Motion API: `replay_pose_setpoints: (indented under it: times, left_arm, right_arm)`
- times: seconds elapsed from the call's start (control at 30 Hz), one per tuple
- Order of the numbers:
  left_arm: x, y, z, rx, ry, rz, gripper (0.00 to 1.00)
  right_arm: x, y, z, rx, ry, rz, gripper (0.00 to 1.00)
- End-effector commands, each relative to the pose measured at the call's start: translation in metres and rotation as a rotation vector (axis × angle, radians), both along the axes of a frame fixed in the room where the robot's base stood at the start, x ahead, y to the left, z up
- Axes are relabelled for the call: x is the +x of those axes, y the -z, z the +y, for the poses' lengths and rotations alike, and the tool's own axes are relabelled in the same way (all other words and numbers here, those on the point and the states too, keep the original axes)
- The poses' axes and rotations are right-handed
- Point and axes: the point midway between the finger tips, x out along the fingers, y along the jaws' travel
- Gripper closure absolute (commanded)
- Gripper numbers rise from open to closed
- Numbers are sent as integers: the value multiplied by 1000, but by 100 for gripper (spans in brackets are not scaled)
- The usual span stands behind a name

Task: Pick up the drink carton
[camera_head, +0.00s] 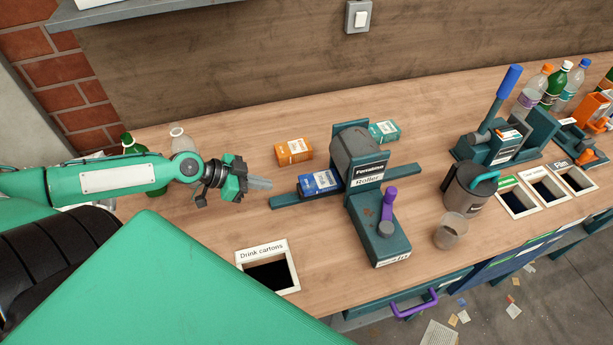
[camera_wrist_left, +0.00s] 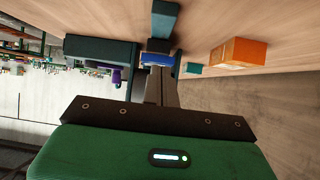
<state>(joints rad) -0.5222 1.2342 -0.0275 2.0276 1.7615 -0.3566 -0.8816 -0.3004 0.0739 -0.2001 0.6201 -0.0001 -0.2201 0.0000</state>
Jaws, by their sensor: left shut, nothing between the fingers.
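My left gripper (camera_head: 262,184) is shut with nothing in it, above the table and left of the roller. In the wrist view its fingers (camera_wrist_left: 161,86) are together. A blue drink carton (camera_head: 320,182) lies on the flat feed plate of the roller (camera_head: 362,165), a short way right of my fingertips. In the wrist view it is partly hidden behind the fingers (camera_wrist_left: 157,59). An orange carton (camera_head: 293,151) lies on the table behind and right of the gripper. It also shows in the wrist view (camera_wrist_left: 238,53). A teal carton (camera_head: 384,131) lies behind the roller. My right gripper is not in view.
A hole framed in white, labelled "Drink cartons" (camera_head: 268,268), is near the front edge. The roller has a purple handle (camera_head: 389,204). A dark jug (camera_head: 468,188) and a clear cup (camera_head: 451,231) stand right of it. Bottles stand behind my left arm.

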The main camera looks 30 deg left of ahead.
Motion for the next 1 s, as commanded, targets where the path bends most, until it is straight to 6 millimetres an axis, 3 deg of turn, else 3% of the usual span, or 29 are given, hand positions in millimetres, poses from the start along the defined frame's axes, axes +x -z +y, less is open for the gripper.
replay_pose_setpoints:
  times: [0.47,0.93,1.0]
  left_arm:
    - [-1,3,-6,-8,-37,7,100]
    - [17,3,-22,-8,-37,4,100]
    - [21,0,-26,-13,-39,5,100]
  right_arm:
    - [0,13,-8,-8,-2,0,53]
    - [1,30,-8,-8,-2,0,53]
    - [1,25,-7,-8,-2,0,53]
